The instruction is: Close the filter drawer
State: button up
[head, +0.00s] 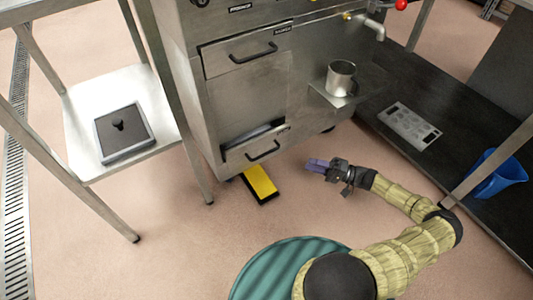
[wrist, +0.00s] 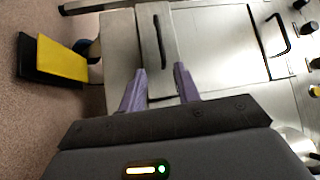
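A steel machine (head: 245,95) has two drawer fronts with black bar handles. The lower drawer (head: 238,161) stands pulled out, with a dark gap showing above its front. The upper drawer (head: 220,62) looks flush; the labels are too small to read, so I cannot tell by name which is the filter drawer. In the wrist view the lower drawer's front (wrist: 148,25) and its handle (wrist: 160,42) lie ahead of my gripper. My gripper (wrist: 160,69) has its purple fingers apart, with nothing between them. In the head view my gripper (head: 316,164) is low, right of the lower drawer and apart from it.
A metal cup (head: 341,78) stands on the machine's side shelf. A steel table (head: 80,160) with a dark square plate (head: 138,145) is at left. A blue bucket (head: 497,175) is at right.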

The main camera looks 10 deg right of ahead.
aim_at(267, 152)
jog(key=b+x, duration=0.6)
jog(key=x, duration=1.1)
jog(key=shift+w+a, duration=0.1)
jog(key=shift+a, duration=0.1)
grip_shut()
